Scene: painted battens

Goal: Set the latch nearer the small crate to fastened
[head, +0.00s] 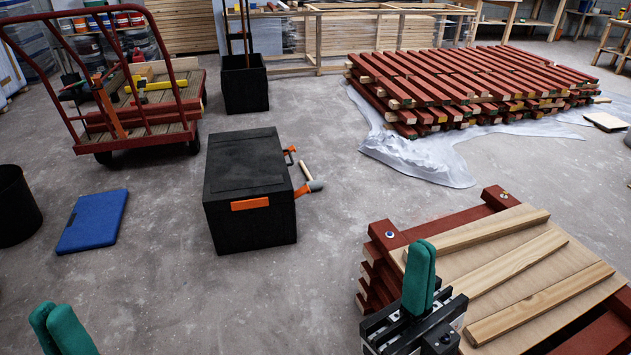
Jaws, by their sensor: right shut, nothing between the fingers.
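A black lidded chest (248,190) stands on the floor in the middle of the head view. Two orange latches are on its right side. The far latch (289,152) sticks out near the lid edge. The near latch (303,189) also juts outward, by the front right corner. I cannot tell for sure which thing is the small crate. My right gripper (419,278) is shut and empty, in front of the stacked battens and well apart from the chest. My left gripper (62,328) is at the bottom left, cut off by the frame; its finger gap is unclear.
A brush-like tool (305,170) lies right of the chest. A blue case (92,221), black bin (15,205) and red cart (135,125) are left. A black square bin (245,83) stands behind. Battens (510,250) fill the lower right. Floor before the chest is clear.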

